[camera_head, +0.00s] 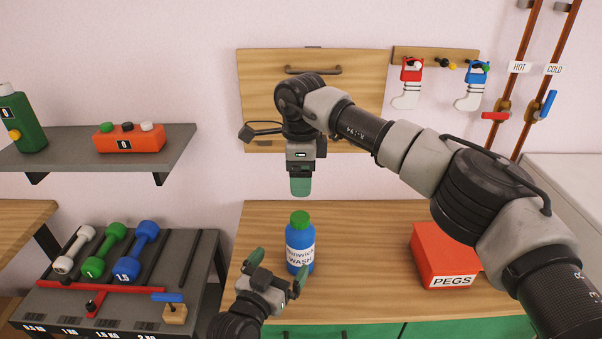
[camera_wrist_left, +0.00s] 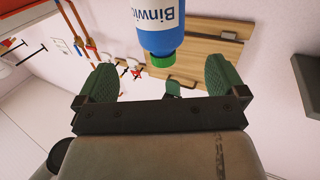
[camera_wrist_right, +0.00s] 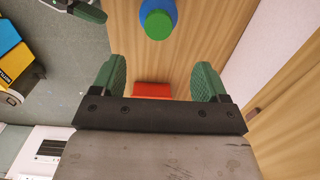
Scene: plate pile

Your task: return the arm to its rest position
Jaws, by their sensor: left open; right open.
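A blue bottle (camera_head: 301,258) with a green cap and a white label stands upright on the wooden counter (camera_head: 360,225). My left gripper (camera_head: 278,270) is open and empty, just in front of the bottle. The left wrist view shows the bottle (camera_wrist_left: 161,38) beyond the parted fingers (camera_wrist_left: 163,82), not between them. My right gripper (camera_head: 300,186) points down above the bottle's cap, with a gap between them. The right wrist view shows its fingers (camera_wrist_right: 158,80) apart and empty, with the green cap (camera_wrist_right: 158,25) beyond them.
A red PEGS box (camera_head: 440,255) stands on the counter at right, close to my right arm. A dumbbell rack (camera_head: 190,255) is at left, below a grey shelf (camera_head: 180,140). A wooden wall panel (camera_head: 262,75) is behind my right gripper. Pipes (camera_head: 515,70) run up the wall at right.

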